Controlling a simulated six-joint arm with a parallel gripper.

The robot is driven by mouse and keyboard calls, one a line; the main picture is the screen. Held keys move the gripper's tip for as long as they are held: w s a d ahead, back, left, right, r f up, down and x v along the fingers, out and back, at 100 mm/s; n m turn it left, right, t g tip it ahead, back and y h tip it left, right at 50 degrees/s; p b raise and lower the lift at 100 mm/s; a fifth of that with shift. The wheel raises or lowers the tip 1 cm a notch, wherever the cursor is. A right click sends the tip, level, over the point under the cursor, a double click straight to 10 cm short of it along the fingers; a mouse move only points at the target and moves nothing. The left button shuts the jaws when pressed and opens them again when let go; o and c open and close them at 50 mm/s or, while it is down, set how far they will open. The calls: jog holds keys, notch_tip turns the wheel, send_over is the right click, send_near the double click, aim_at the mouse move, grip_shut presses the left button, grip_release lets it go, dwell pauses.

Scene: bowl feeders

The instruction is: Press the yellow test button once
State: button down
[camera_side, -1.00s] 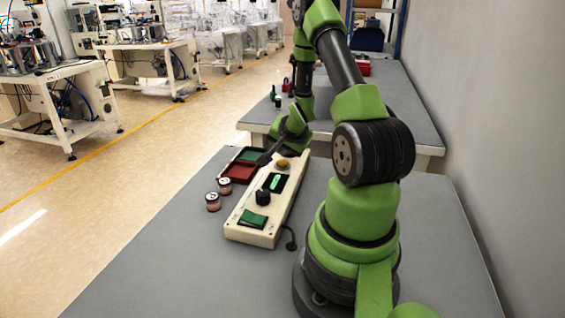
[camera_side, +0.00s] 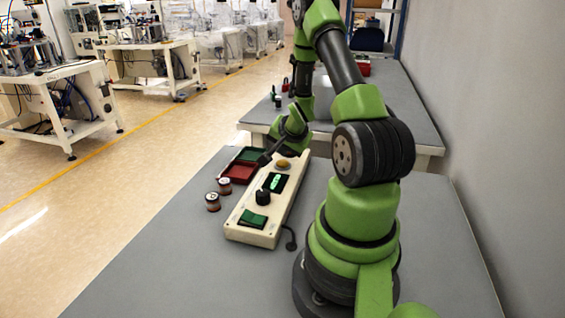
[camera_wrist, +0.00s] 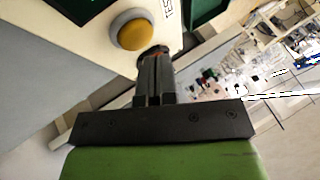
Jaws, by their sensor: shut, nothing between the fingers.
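The yellow test button (camera_side: 282,164) sits at the far end of a cream control box (camera_side: 243,235). In the wrist view the round yellow button (camera_wrist: 131,33) has a grey ring, and part of a printed label shows beside it. My gripper (camera_side: 264,160) is shut and empty. In the side view its tip is at the far left edge of the box, left of the button. In the wrist view the fingertips (camera_wrist: 154,52) are just beside the button. I cannot tell whether they touch the box.
The box also has a green switch (camera_side: 253,219), a black knob (camera_side: 263,197) and a lit green display (camera_side: 277,182). A red tray (camera_side: 238,173) and a green tray (camera_side: 250,155) lie left of it, with two small cans (camera_side: 213,202) nearby. A black cable (camera_side: 291,240) leaves the box.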

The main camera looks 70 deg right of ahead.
aim_at(284, 161)
jog(key=shift+f, duration=0.1)
jog(key=shift+f, duration=0.35)
jog(key=shift+f, duration=0.5)
dwell(0.7)
jog(key=shift+r, duration=0.95)
jog(key=shift+r, duration=2.5)
